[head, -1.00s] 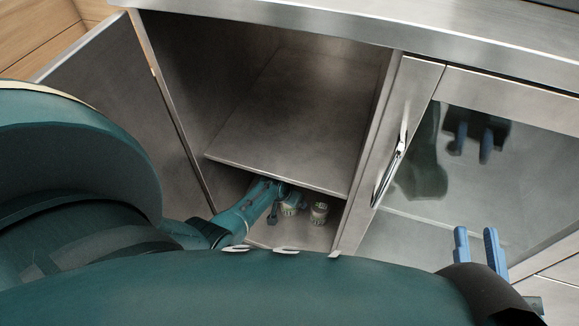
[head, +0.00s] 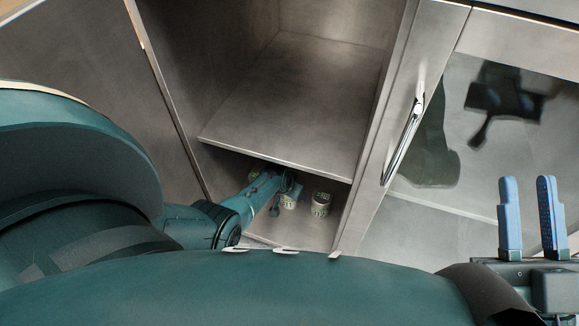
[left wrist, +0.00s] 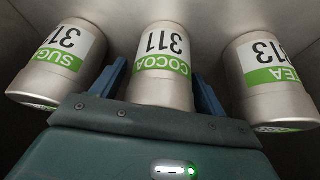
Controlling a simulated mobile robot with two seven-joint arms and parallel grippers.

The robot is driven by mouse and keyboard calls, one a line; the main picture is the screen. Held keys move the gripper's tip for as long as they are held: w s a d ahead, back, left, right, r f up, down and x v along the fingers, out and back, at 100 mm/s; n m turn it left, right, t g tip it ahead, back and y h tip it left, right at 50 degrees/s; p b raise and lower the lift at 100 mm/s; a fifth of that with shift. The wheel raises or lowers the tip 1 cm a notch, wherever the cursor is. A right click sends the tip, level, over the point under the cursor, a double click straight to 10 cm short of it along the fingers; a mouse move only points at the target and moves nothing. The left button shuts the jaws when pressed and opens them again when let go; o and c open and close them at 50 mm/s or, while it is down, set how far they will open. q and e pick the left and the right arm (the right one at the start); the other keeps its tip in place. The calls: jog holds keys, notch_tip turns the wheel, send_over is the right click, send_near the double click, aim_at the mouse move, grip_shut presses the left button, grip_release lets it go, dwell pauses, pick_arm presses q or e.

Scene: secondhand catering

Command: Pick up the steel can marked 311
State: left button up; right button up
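In the left wrist view the steel can marked 311 (left wrist: 160,85) stands in the middle, its white and green COCOA label upside down in the picture. The blue fingers of my left gripper (left wrist: 160,88) are on either side of it and look open, with slight gaps; contact cannot be made out clearly. In the head view my left arm reaches into the cabinet's lower compartment, its gripper (head: 282,190) partly hidden among the cans, whose numbers are too small to read. My right gripper (head: 527,220) is open and empty in front of the glass door.
The SUGAR can (left wrist: 62,62) and the TEA can (left wrist: 267,82), marked 313, flank the 311 can closely. The cabinet shelf (head: 290,120) lies above the cans. A handled glass door (head: 450,205) is at right; an open door panel (head: 80,100) is at left.

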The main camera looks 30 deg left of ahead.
pick_arm(q)
jog(key=c, duration=1)
jog(key=shift+r, duration=0.1)
